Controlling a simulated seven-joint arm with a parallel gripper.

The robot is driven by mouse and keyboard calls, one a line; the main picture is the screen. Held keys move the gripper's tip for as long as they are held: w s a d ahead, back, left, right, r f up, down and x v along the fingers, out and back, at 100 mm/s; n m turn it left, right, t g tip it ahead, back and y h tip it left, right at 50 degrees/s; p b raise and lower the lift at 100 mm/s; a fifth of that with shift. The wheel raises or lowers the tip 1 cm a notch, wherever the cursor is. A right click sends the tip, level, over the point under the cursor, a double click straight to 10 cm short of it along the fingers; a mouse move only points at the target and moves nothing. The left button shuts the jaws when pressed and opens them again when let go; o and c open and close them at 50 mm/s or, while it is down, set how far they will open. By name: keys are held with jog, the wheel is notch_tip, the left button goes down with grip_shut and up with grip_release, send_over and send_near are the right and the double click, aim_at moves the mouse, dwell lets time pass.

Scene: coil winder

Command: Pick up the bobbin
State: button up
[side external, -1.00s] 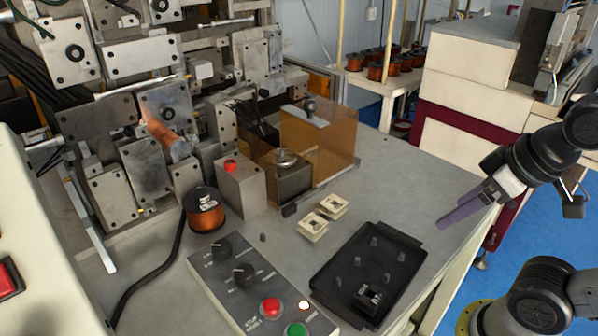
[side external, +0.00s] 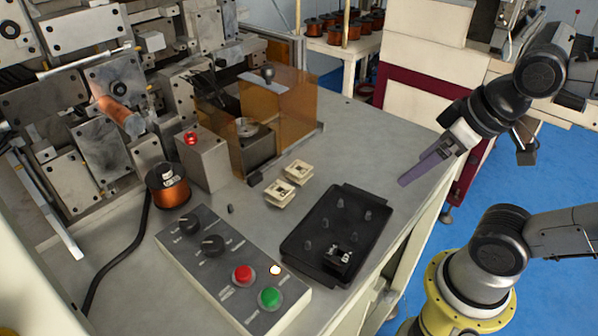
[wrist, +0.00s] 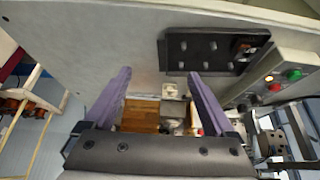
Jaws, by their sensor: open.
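Two cream bobbins, one at the back (side external: 298,172) and one in front (side external: 280,193), sit close together on the grey table in the side view. In the wrist view a pale bobbin (wrist: 170,89) shows between my fingers, further off; the other is hard to make out. My gripper (side external: 403,180), with purple fingers, hangs over the table's right edge, to the right of the bobbins and apart from them. In the wrist view my gripper (wrist: 160,72) is open, with nothing held between the fingers.
A control box (side external: 225,265) stands in front. A copper wire spool (side external: 168,190) and an amber guarded fixture (side external: 285,115) stand left and behind.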

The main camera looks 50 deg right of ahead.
jog(key=w+r+m+g, duration=0.1)
jog(key=w+r+m, duration=0.55)
jog(key=m, duration=0.45)
jog(key=m+g, duration=0.4)
jog(key=m, duration=0.2)
send_over(299, 166)
jog(key=a, duration=0.1)
jog(key=f, duration=0.2)
jog(key=shift+g, duration=0.3)
jog(key=f, duration=0.9)
jog(key=shift+a+f, duration=0.15)
jog(key=shift+a, duration=0.2)
jog(key=f, duration=0.3)
jog(key=d+f, duration=0.1)
jog(key=f, duration=0.1)
jog(key=shift+s, duration=0.35)
jog(key=shift+f, duration=0.5)
jog(key=c, duration=1.4)
